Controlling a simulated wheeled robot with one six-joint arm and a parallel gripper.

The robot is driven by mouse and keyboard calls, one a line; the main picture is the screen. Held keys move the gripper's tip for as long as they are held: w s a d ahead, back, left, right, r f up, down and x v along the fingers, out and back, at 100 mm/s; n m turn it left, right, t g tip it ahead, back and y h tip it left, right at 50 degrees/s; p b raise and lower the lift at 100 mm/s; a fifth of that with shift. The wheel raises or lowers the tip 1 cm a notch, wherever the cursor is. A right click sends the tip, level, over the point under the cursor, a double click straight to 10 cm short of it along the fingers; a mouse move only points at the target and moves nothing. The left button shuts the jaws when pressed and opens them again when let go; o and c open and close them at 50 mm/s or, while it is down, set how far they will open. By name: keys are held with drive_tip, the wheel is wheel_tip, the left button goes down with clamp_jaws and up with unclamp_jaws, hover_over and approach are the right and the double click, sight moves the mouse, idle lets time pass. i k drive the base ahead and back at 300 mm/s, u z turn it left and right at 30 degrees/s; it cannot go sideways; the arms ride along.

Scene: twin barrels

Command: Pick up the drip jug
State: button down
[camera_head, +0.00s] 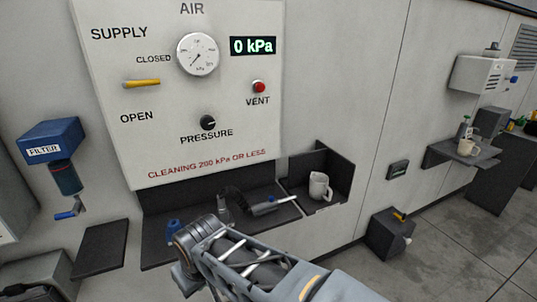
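A pale jug (319,186) with a handle stands upright in a dark open-topped holder (340,168) on the wall, right of the air panel. The picture does not label either one as the drip jug. My grey arm reaches in from the bottom edge, below the jug in the holder. I cannot make out the fingers of my gripper.
A blue filter (53,140) hangs at left. A dark box (386,236) stands on the floor at right. The floor (460,230) farther right looks clear.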

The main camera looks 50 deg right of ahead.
sight(318, 187)
drive_tip(key=z, duration=1.95)
drive_tip(key=k, duration=0.45)
drive_tip(key=u, duration=0.85)
drive_tip(key=i, duration=1)
drive_tip(key=u, duration=0.35)
